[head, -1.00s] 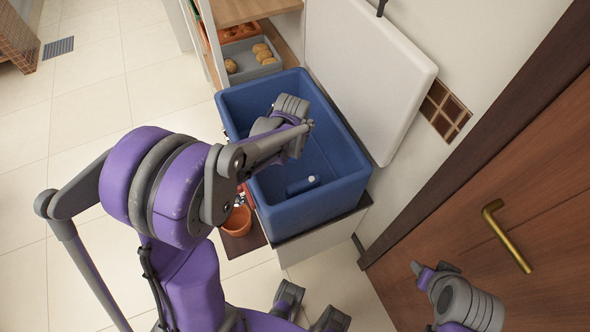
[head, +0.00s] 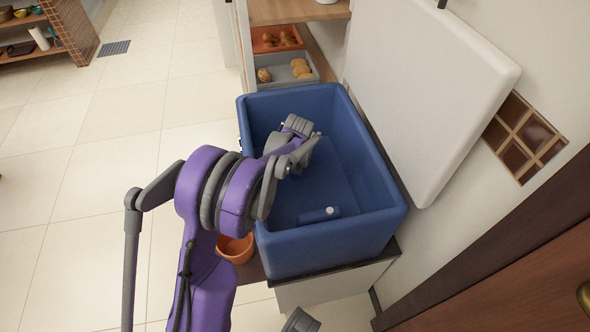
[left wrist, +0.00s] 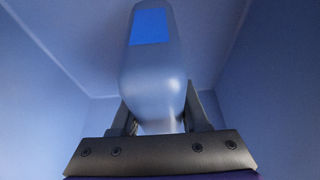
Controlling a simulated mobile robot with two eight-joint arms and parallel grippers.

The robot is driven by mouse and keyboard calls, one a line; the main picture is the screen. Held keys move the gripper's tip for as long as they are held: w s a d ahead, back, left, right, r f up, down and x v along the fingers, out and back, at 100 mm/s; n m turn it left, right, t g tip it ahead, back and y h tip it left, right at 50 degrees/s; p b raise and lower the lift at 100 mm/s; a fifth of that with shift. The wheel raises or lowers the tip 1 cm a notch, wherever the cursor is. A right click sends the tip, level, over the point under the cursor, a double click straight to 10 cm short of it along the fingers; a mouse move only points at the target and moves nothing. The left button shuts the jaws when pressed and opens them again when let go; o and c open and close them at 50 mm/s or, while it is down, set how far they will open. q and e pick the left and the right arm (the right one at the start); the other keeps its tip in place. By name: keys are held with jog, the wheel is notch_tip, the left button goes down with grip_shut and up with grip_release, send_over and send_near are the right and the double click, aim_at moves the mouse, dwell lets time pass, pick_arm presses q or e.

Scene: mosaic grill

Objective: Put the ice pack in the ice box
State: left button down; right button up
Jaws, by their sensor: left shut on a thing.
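The ice box (head: 268,240) is a large open blue tub, seen in the head view with its white lid (head: 430,90) raised against the wall. My left arm reaches over its left rim, and my left gripper (left wrist: 158,112) is down inside the tub. In the left wrist view the gripper is shut on the ice pack (left wrist: 152,70), a pale bluish, rounded block with a bright blue patch. Blue walls surround it there. In the head view my wrist mostly hides the ice pack, and I cannot tell whether it touches the floor.
A small blue fitting with a white cap (head: 330,211) is at the tub's near inner wall. An orange pot (head: 236,249) stands beside the tub. Trays of food (head: 285,70) sit on a shelf behind. A wooden door is at lower right; tiled floor is clear at left.

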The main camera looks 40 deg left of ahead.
pick_arm(q)
jog(key=shift+f+b, duration=0.45)
jog(key=shift+f, duration=1.6)
jog(key=shift+f, duration=0.2)
jog(key=shift+c, duration=2)
grip_release()
jog(key=shift+r, duration=0.15)
jog(key=shift+d+r, duration=0.1)
jog(key=shift+r, duration=0.25)
jog(key=p+v, duration=0.2)
jog(key=v, duration=0.9)
jog(key=shift+s+d+r+p, duration=0.15)
jog(key=shift+r+p, duration=0.05)
jog(key=shift+p, duration=0.2)
